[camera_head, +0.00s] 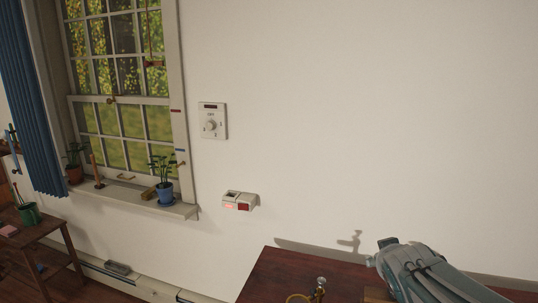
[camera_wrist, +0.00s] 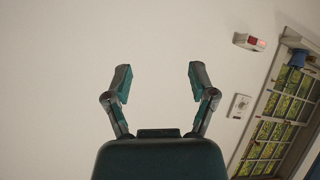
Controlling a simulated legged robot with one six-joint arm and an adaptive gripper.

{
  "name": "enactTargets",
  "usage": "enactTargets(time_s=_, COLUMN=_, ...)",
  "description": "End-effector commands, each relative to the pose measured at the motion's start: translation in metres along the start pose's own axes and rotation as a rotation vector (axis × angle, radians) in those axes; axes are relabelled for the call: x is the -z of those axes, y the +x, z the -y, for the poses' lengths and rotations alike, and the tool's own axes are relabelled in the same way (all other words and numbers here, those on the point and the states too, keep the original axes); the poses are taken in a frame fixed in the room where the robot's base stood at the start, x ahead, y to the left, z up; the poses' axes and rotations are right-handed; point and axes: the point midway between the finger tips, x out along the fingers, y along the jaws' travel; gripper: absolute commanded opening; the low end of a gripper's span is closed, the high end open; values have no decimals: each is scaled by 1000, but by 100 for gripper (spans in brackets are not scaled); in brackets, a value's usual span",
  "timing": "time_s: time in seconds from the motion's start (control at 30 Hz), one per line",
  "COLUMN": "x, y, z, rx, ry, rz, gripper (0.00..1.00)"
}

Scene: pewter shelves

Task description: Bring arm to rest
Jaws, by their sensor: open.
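My gripper (camera_wrist: 157,84) shows in the wrist view with its two fingers spread wide apart. Nothing is between them, only the plain white wall behind. The wrist view is turned on its side, with the window at its right edge. In the head view, a grey-teal bag-like shape (camera_head: 425,272) shows at the lower right, above the dark red wooden top; I cannot tell whether it is part of my arm. The gripper's fingers are not clear in the head view.
A dark red wooden top (camera_head: 290,270) with a brass object (camera_head: 318,290) is at the bottom. A wall dial (camera_head: 212,121) and a small white wall box (camera_head: 240,201) are left of it. Potted plants stand on the window sill (camera_head: 120,192). The upper right wall is bare.

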Motion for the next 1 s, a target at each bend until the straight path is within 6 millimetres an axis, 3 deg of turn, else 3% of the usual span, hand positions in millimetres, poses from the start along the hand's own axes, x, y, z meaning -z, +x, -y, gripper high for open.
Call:
enactTargets(time_s=0.03, x=-9, y=-20, z=6, rx=5, ry=25, rz=35, gripper=73)
enactTargets(time_s=0.3, x=-81, y=-108, z=50, rx=122, ry=137, rz=287, gripper=73)
enactTargets(time_s=0.5, x=-122, y=-152, z=79, rx=232, ry=167, rz=415, gripper=73)
enactTargets(time_s=0.63, x=-130, y=-160, z=84, rx=257, ry=170, rz=442, gripper=73)
enactTargets(time_s=1.0, x=-129, y=-159, z=84, rx=255, ry=170, rz=442, gripper=73)
